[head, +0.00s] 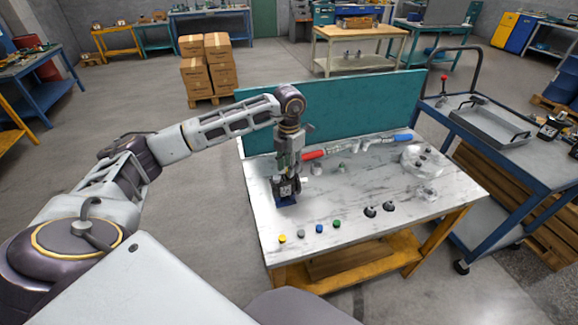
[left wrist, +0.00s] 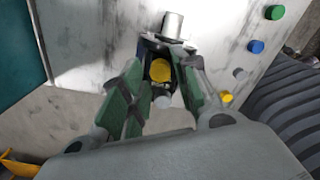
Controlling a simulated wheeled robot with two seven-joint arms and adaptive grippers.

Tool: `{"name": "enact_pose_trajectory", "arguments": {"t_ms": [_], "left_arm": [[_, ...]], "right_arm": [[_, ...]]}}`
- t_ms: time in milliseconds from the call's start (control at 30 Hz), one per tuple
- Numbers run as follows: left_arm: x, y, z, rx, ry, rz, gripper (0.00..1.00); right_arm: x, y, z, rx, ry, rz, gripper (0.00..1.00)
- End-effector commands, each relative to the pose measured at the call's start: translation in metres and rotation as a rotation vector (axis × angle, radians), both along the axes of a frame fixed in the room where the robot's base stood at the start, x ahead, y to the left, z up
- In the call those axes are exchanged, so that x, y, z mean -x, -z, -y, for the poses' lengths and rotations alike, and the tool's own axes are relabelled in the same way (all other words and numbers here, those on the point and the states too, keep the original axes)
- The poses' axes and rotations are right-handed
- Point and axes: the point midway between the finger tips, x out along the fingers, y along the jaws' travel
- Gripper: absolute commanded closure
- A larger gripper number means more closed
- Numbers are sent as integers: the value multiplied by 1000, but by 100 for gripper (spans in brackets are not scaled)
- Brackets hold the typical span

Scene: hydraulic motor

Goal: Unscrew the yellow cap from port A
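The motor (head: 286,186) stands on a blue base near the left end of the marble-topped table. In the left wrist view a round yellow cap (left wrist: 160,70) sits on the motor, with a grey round part (left wrist: 162,101) just below it. My left gripper (head: 288,166) points down over the motor. In the left wrist view its two green-padded fingers (left wrist: 158,76) stand apart, one on each side of the yellow cap, with small gaps showing. The port label cannot be read. My right gripper is not in view.
Loose yellow (head: 282,238), grey (head: 301,234), blue (head: 319,229) and green (head: 336,223) caps lie along the table's front edge. Wrenches and clear parts are further back. A teal panel (head: 345,105) stands behind the table (head: 440,190).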

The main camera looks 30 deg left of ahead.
Motion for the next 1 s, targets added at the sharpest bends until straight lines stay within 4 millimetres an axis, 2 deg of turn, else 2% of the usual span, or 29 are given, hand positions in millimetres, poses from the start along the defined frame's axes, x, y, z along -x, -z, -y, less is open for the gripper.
{"name": "enact_pose_trajectory", "arguments": {"t_ms": [1000], "left_arm": [[0,0,0,-1,586,1,70]], "right_arm": [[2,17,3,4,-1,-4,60]]}}
